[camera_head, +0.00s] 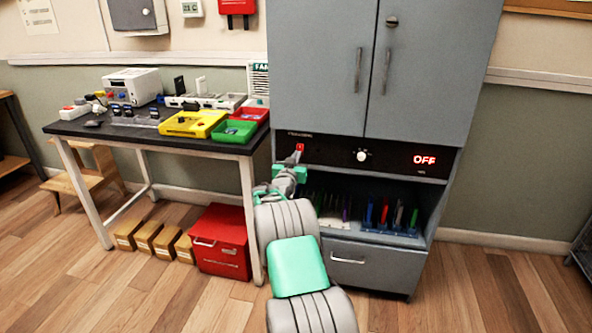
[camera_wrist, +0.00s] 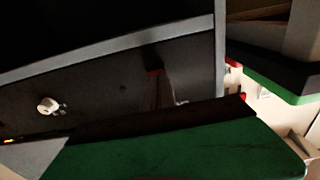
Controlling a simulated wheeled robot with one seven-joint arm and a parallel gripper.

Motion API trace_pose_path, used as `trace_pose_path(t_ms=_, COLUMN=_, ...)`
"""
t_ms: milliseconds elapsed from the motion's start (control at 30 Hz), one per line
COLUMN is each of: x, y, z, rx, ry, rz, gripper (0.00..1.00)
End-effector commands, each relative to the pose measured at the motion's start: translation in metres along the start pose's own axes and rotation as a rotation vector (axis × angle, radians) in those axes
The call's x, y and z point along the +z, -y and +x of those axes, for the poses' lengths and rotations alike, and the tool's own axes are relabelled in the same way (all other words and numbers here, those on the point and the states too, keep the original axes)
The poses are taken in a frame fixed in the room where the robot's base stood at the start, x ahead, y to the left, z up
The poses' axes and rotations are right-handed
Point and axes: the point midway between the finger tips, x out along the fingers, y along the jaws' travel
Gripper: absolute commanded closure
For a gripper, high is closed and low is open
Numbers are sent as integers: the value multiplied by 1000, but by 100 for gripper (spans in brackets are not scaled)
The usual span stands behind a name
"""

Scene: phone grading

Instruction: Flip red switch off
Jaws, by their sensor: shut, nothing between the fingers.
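The red switch (camera_head: 300,147) is on the left end of the black control panel (camera_head: 330,152) of the grey cabinet. The panel's red display (camera_head: 425,160) at the right reads "OFF". My gripper (camera_head: 297,156) is shut and empty, its tip right at the switch, just below it. I cannot tell whether it touches. In the wrist view the switch (camera_wrist: 155,72) shows as a dim red patch beside the dark fingers (camera_wrist: 160,95), partly hidden. The white knob (camera_head: 361,155) sits mid-panel and also shows in the wrist view (camera_wrist: 48,105).
Below the panel an open shelf (camera_head: 340,228) holds several coloured upright items. A drawer (camera_head: 375,268) is underneath. To the left, a black-topped table (camera_head: 90,130) carries a yellow tray (camera_head: 192,124) and a green tray (camera_head: 233,132). A red drawer box (camera_head: 220,242) stands on the floor.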

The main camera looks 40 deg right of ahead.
Motion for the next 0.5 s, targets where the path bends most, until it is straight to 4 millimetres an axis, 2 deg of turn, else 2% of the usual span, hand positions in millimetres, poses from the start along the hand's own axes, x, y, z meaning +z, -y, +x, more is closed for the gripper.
trace_pose_path(t_ms=33, x=10, y=-1, z=2, rx=0, ry=-34, rz=6, gripper=100)
trace_pose_path(t_ms=67, x=10, y=-1, z=3, rx=0, ry=-51, rz=6, gripper=100)
trace_pose_path(t_ms=133, x=-5, y=-2, z=4, rx=0, ry=-64, rz=8, gripper=100)
trace_pose_path(t_ms=333, x=-6, y=-3, z=4, rx=2, ry=-61, rz=8, gripper=100)
trace_pose_path(t_ms=500, x=-5, y=-1, z=-13, rx=3, ry=-64, rz=8, gripper=100)
